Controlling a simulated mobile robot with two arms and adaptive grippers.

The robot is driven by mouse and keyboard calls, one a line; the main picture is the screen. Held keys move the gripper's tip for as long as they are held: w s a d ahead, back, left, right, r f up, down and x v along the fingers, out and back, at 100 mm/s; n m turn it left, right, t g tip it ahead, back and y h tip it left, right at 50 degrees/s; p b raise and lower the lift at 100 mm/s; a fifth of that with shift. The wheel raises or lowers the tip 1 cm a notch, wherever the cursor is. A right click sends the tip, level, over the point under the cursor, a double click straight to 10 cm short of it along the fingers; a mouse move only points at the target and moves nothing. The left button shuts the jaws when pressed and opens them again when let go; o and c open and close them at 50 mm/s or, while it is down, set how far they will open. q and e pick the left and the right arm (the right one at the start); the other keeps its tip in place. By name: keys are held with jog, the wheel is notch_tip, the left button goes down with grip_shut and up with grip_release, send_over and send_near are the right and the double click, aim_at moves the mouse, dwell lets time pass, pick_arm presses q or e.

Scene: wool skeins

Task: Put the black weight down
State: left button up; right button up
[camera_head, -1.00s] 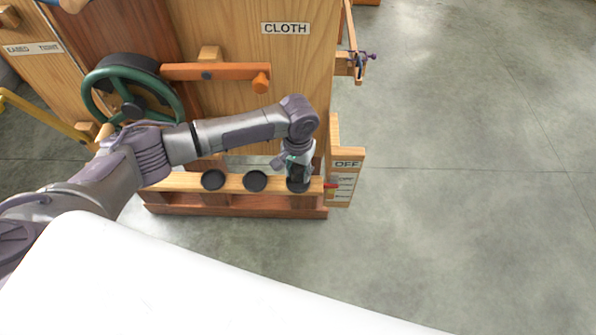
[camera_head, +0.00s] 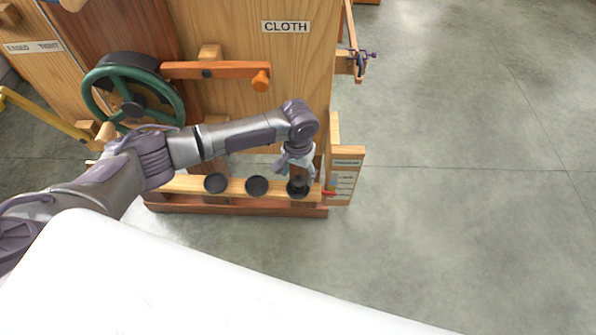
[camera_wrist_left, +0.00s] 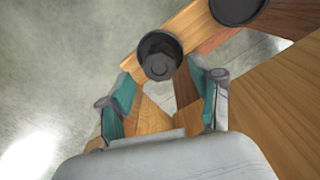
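The black weight (camera_head: 298,190) sits at the right end of a row on the wooden beam (camera_head: 236,186), near the red pointer. My left gripper (camera_head: 299,174) is just above it, pointing down. In the left wrist view, the weight (camera_wrist_left: 160,62) shows a round base and a knob on top. My left gripper's teal-padded fingers (camera_wrist_left: 162,78) stand apart on either side of it, with gaps visible, so it is open. Two more dark round weights, a middle one (camera_head: 256,186) and a left one (camera_head: 216,183), sit on the same beam. My right gripper is not in view.
A wooden scale board (camera_head: 344,177) with labels and a red pointer (camera_head: 328,193) stands right of the beam. A green handwheel (camera_head: 172,92), an orange lever (camera_head: 215,71) and the CLOTH panel (camera_head: 240,30) are behind. Open grey floor (camera_head: 470,170) lies to the right.

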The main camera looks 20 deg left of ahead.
aim_at(298, 182)
pick_arm(q)
notch_tip(298, 182, up, 13)
jog(key=p, duration=0.1)
dwell(0.6)
jog(key=shift+r, duration=0.1)
